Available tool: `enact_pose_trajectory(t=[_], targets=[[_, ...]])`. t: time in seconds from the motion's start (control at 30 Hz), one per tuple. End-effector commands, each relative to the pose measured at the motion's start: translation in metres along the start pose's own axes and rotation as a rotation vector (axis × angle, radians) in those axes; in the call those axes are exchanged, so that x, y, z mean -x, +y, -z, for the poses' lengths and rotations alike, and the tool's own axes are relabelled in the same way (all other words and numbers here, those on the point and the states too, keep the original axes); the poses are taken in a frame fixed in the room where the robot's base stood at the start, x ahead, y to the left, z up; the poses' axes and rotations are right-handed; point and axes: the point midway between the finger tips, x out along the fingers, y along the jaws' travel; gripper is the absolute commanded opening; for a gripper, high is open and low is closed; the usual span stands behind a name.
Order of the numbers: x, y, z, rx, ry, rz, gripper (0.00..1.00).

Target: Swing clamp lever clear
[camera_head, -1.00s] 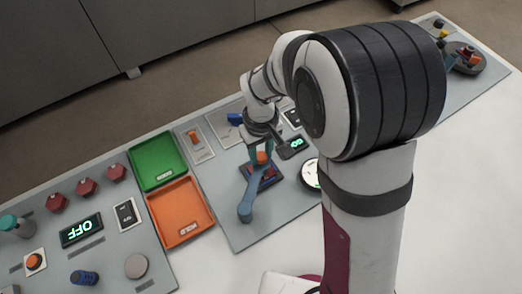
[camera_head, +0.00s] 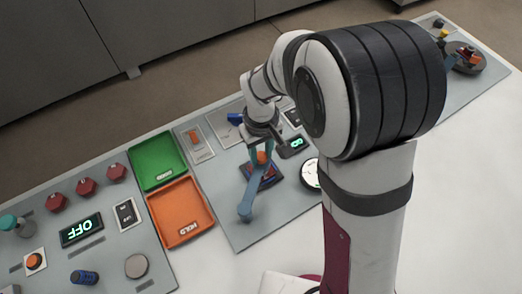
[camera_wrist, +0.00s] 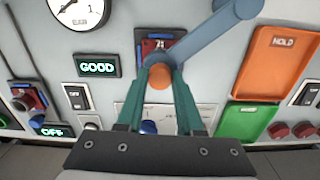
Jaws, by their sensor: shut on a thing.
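The blue clamp lever (camera_head: 250,193) runs from a round blue pivot (camera_head: 245,212) to an orange knob (camera_head: 262,157). In the wrist view the lever (camera_wrist: 205,38) slants from the top right to the orange knob (camera_wrist: 160,76). My gripper (camera_wrist: 160,82) has its green fingers shut on the orange knob, one on each side. The lever's knob end lies over the edge of a dark plate with red and blue parts (camera_wrist: 150,48). That plate (camera_head: 271,175) is partly covered by the lever and fingers in the head view.
The orange HOLD tray (camera_head: 180,211) and green tray (camera_head: 157,162) lie left of the lever. A display reading GOOD (camera_wrist: 98,65), a round gauge (camera_wrist: 80,10) and a switch (camera_wrist: 77,97) sit close by. The panel below the pivot is clear.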

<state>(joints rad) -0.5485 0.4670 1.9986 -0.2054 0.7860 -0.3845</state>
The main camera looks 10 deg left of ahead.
Motion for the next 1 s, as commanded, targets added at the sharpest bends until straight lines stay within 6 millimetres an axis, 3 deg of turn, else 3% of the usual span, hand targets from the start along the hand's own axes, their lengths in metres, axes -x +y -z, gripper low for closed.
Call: enact_pose_trajectory(t=[0.47, 1.0], targets=[[0.001, -0.004, 0.004, 0.042, 0.002, 0.0, 0.0], [0.001, -0.052, 0.033, 0.479, 0.003, 0.0, 0.0]])
